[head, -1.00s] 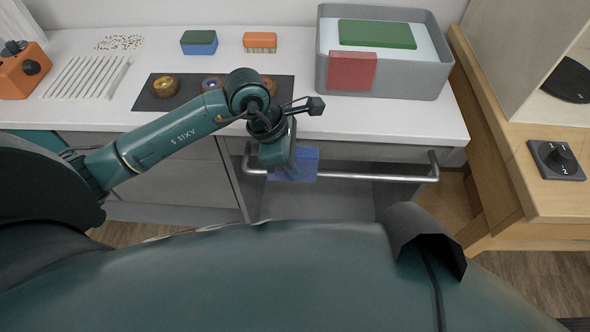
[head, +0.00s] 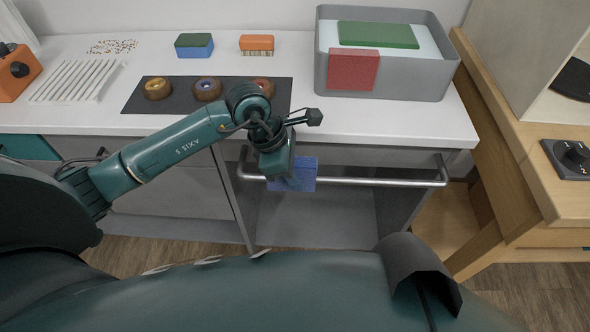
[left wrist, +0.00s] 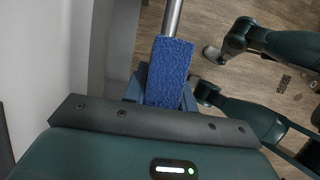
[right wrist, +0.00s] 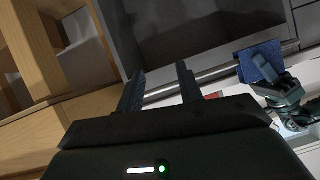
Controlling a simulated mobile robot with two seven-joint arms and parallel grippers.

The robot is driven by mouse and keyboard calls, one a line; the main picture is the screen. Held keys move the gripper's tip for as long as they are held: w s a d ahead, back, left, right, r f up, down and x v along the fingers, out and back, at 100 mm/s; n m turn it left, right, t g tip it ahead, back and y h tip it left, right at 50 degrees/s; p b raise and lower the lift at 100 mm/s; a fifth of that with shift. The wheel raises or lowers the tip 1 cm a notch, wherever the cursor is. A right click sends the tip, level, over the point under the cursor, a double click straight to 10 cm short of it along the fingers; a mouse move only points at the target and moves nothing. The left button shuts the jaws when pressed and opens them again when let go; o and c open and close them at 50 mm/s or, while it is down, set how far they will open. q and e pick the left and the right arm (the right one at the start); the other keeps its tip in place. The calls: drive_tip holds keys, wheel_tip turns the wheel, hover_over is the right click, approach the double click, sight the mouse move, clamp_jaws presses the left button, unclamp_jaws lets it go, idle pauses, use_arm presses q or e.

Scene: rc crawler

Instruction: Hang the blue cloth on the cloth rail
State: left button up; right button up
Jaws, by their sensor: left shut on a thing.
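The blue cloth (head: 305,172) lies over the left part of the metal cloth rail (head: 385,182) at the counter front. My left gripper (head: 284,178) is shut on the cloth, at its left side in the head view. In the left wrist view the cloth (left wrist: 168,72) covers the end of the rail (left wrist: 173,18) nearest the gripper, between the fingers. The cloth's far side is hidden. My right gripper (right wrist: 158,90) is open and empty in the right wrist view, apart from the cloth (right wrist: 262,62). It does not show in the head view.
A wooden unit (head: 520,160) stands on the right.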

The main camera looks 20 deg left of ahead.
use_arm(q)
wheel_tip(320, 180, down, 2)
drive_tip(key=shift+f+b, duration=0.2)
drive_tip(key=shift+b, duration=0.7)
drive_tip(key=shift+f+b, duration=0.5)
drive_tip(key=shift+f, duration=0.2)
use_arm(e)
drive_tip(key=shift+s+d+f+t, duration=0.2)
drive_tip(key=shift+s+d+t, duration=0.05)
drive_tip(key=shift+d+t, duration=0.15)
use_arm(q)
drive_tip(key=o, duration=1.1)
drive_tip(key=shift+c, duration=0.2)
